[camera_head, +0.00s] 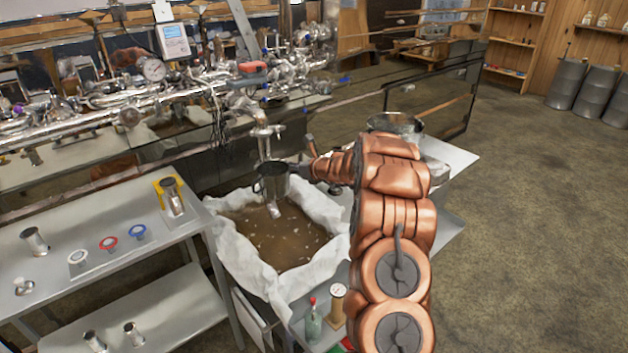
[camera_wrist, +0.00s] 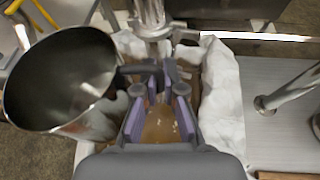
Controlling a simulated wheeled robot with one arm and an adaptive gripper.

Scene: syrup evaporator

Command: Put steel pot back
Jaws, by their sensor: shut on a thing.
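The steel pot (camera_head: 271,183) hangs above a basin (camera_head: 268,235) lined with white cloth and holding brown liquid. The pot also shows in the wrist view (camera_wrist: 62,85), at the left, with its open mouth tilted toward the camera and its inside looking empty. My gripper (camera_wrist: 160,88) is shut on the pot's handle, with its purple-padded fingers over the basin. In the head view my gripper (camera_head: 308,168) is partly hidden by my copper-coloured arm, right of the pot. A metal spout (camera_head: 264,140) stands just behind and above the pot.
A steel table (camera_head: 130,235) with small cups and coloured lids stands left of the basin. Right of it, a side table (camera_head: 462,160) carries a large metal pan (camera_head: 397,123). A green bottle (camera_head: 313,322) stands in front. Pipes and gauges line the back; floor at right is clear.

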